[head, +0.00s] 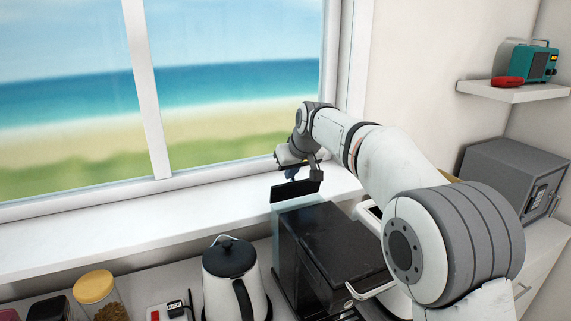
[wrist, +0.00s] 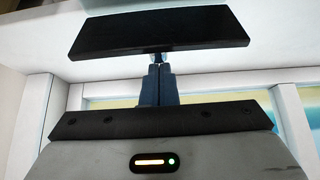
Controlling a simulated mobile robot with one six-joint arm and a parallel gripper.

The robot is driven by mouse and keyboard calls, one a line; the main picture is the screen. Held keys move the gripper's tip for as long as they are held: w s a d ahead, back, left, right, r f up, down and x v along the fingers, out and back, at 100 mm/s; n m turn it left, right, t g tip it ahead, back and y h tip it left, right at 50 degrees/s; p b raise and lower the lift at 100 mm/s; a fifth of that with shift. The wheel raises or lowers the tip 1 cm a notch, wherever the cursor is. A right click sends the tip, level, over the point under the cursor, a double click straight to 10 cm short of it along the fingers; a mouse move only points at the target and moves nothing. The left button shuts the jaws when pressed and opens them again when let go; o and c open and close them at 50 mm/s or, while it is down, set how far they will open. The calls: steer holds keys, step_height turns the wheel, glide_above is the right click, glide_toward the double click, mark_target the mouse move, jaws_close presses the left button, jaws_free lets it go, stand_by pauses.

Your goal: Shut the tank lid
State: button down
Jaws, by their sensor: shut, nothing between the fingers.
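The tank lid (head: 295,190) is a flat black panel, standing raised at the window end of the black coffee machine (head: 333,243), above the translucent tank (head: 318,213). My gripper (head: 292,174) is at the lid's upper edge, on the window side in the head view. In the wrist view the lid (wrist: 155,33) lies just past the fingertips. My gripper's dark blue fingers (wrist: 157,70) are together with nothing between them. Whether they touch the lid I cannot tell. The lid's hinge is hidden.
A white kettle (head: 232,280) stands left of the machine, with a yellow-lidded jar (head: 97,290) farther left. The windowsill (head: 170,226) runs close behind the lid. A grey safe (head: 513,175) is on the right. A shelf (head: 512,93) is above it.

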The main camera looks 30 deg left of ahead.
steer(key=shift+s+d, duration=0.2)
steer(key=shift+d, duration=0.1)
steer(key=shift+d+f+b, duration=0.15)
steer(key=shift+b, duration=0.65)
steer(key=shift+s, duration=0.1)
